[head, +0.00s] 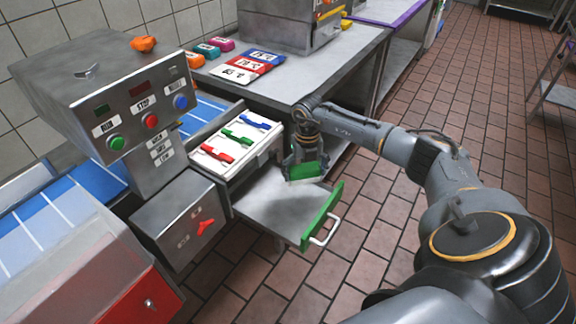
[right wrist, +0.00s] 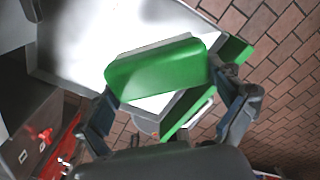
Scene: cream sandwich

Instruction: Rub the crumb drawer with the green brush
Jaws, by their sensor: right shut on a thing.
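The crumb drawer (head: 262,208) is pulled out in the head view, a grey metal tray with a green front and a white handle. Its bare floor (right wrist: 75,55) also shows in the right wrist view. My right gripper (head: 303,161) is above the drawer's far right part, shut on the green brush (head: 305,172). In the right wrist view the brush (right wrist: 158,74) lies between the two fingers (right wrist: 170,95), its green back towards the camera. I cannot tell whether its underside touches the drawer floor. My left gripper is not in view.
A white holder (head: 262,155) with red, green and blue pieces stands just behind the drawer. A control box (head: 140,110) with buttons and a grey box with a red switch (head: 203,228) stand to the left. Coloured cards (head: 247,68) lie on the counter.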

